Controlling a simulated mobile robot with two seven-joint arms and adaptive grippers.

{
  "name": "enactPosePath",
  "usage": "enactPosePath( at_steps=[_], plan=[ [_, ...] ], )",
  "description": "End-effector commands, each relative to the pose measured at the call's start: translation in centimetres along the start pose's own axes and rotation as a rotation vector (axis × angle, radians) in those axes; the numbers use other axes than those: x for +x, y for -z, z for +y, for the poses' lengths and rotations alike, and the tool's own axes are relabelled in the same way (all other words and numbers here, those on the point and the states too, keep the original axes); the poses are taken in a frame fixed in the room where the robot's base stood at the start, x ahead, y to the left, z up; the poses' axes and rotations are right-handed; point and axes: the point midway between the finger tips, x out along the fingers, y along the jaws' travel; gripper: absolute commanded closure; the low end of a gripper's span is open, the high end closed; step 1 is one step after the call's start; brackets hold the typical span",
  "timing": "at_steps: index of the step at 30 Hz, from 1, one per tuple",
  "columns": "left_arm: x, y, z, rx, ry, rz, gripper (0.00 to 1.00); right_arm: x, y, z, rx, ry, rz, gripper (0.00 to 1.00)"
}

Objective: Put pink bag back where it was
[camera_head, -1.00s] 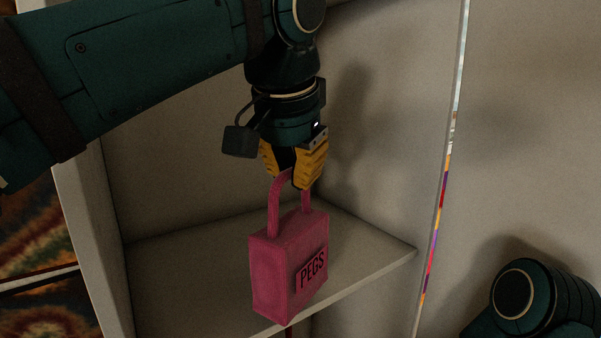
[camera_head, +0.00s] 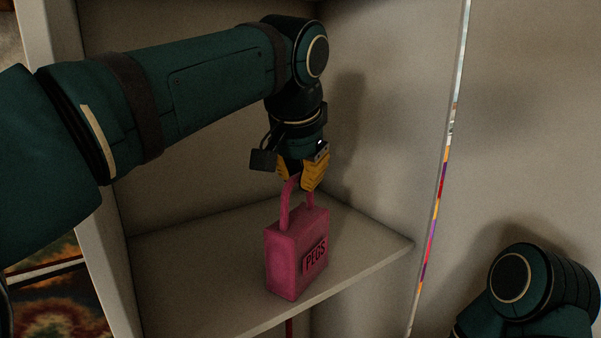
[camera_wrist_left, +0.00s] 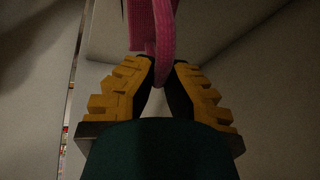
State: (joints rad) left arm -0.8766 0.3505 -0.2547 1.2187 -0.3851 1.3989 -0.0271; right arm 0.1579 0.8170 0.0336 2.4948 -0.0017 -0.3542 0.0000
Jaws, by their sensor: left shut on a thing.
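The pink bag (camera_head: 284,262) carries a dark "PEGS" label and hangs upright by its handle from my left gripper (camera_head: 303,181). The yellow fingers are shut on the handle. In the head view the bag is over the white shelf board (camera_head: 210,262); I cannot tell whether its base touches the board. In the left wrist view the pink handle (camera_wrist_left: 163,60) passes between the fingertips of the left gripper (camera_wrist_left: 163,75), with part of the bag behind it. My right gripper is not in view; only a part of the right arm shows at the lower right.
The shelf has a left side panel (camera_head: 98,245) and a right side wall (camera_head: 400,150) close to the bag. The board around the bag is empty. A patterned, colourful thing (camera_head: 60,310) shows at the lower left, outside the shelf.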

Motion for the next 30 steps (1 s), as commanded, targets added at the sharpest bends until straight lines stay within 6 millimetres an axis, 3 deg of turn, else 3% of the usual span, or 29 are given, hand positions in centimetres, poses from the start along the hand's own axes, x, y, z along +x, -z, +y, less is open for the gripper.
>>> enactPosePath(
  at_steps=[4,6,7,17,30],
  plan=[
    [0.0,0.0,0.0,0.0,0.0,0.0,1.0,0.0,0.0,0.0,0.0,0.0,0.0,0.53],
    [0.1,0.0,0.0,0.0,0.0,-0.001,0.68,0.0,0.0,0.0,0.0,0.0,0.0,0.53],
    [0.1,0.0,0.0,0.0,0.0,-0.001,0.66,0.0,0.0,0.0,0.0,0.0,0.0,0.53],
    [-0.2,0.0,0.0,0.0,0.0,0.001,0.66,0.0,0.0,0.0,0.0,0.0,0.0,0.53],
    [-6.3,0.1,0.0,0.0,0.001,0.003,0.66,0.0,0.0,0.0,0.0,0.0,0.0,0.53]
  ],
)
